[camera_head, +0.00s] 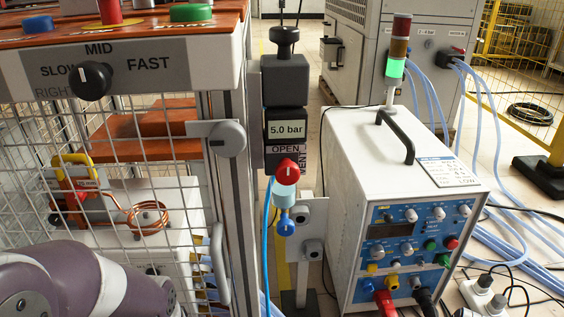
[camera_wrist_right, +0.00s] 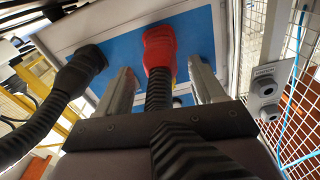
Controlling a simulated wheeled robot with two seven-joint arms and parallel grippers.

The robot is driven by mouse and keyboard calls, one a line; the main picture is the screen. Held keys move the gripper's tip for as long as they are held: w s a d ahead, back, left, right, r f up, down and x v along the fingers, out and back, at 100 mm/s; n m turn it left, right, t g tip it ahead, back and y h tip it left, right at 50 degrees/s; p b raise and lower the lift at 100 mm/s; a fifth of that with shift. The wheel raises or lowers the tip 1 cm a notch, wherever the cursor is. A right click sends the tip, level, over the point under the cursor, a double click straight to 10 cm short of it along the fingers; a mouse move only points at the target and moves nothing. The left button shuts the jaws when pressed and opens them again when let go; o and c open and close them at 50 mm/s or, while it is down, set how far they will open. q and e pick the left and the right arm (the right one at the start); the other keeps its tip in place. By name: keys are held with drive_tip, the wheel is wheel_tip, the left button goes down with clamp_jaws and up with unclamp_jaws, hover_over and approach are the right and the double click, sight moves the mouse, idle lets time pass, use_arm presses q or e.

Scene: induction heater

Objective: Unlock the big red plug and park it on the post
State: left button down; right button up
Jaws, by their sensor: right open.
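The big red plug (camera_head: 385,302) sits on the lower front of the white power unit (camera_head: 375,150), at the bottom edge of the head view. In the right wrist view the red plug (camera_wrist_right: 159,48) is on the blue panel, with its ribbed black cable running back towards me. My right gripper (camera_wrist_right: 163,68) is open, with one finger on each side of the plug and cable; I cannot tell whether they touch. The grey post (camera_head: 310,225) carries a plate with round holders, which also shows in the wrist view (camera_wrist_right: 266,98). My left gripper is out of view.
A black plug (camera_head: 425,302) is beside the red one and shows in the wrist view (camera_wrist_right: 82,68). A blue hose (camera_head: 266,250) hangs from a red-capped valve (camera_head: 287,172) near the post. A mesh cage (camera_head: 110,130) stands left; pale hoses (camera_head: 500,240) lie right.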

sight(388, 313)
drive_tip(key=shift+w+a+b, duration=0.15)
drive_tip(key=shift+w+b, duration=0.1)
drive_tip(key=shift+w, duration=1.05)
drive_tip(key=shift+w+a+b, duration=0.1)
drive_tip(key=shift+w+b, duration=0.1)
drive_tip(key=shift+w, duration=1.05)
clamp_jaws()
drive_tip(key=s+p, duration=0.2)
drive_tip(key=s, duration=0.4)
drive_tip(key=shift+d+p, duration=0.25)
drive_tip(key=shift+p, duration=0.05)
